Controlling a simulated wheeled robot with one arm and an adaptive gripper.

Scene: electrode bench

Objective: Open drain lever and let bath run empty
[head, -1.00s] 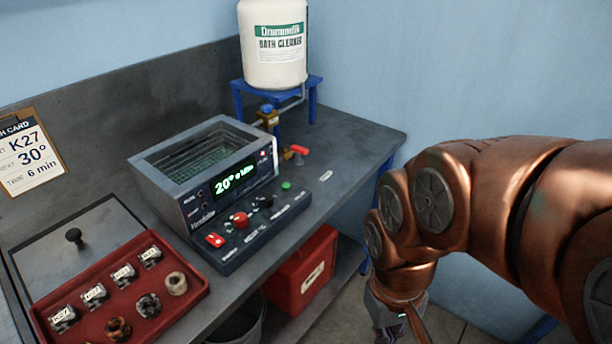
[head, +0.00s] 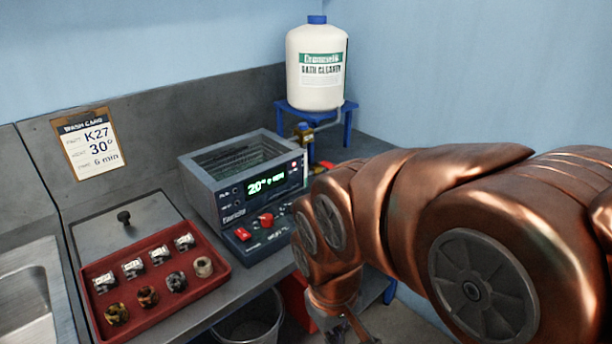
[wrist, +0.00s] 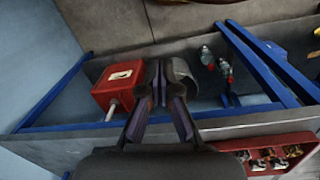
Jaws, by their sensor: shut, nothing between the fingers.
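The bath (head: 195,177), a grey open-topped tank with a mesh inside, stands on the bench. Its green display reads about 20°. A red lever (head: 326,164) shows on the bench at the bath's right rear, partly hidden by my arm. I cannot tell its setting, nor the liquid level. My gripper (head: 358,336) is low at the bottom edge of the head view, in front of the bench and well apart from the lever. In the wrist view my gripper (wrist: 159,78) is shut and empty, over the space below the bench. The lever is not distinguishable there.
A white cleaner jug (head: 317,75) stands on a blue stand behind the bath. A red tray (head: 218,248) holds several small parts. A sink (head: 25,300) is at left. A red container (wrist: 120,82) and a grey bin (wrist: 181,80) are under the bench. A wash card (head: 88,143) hangs behind.

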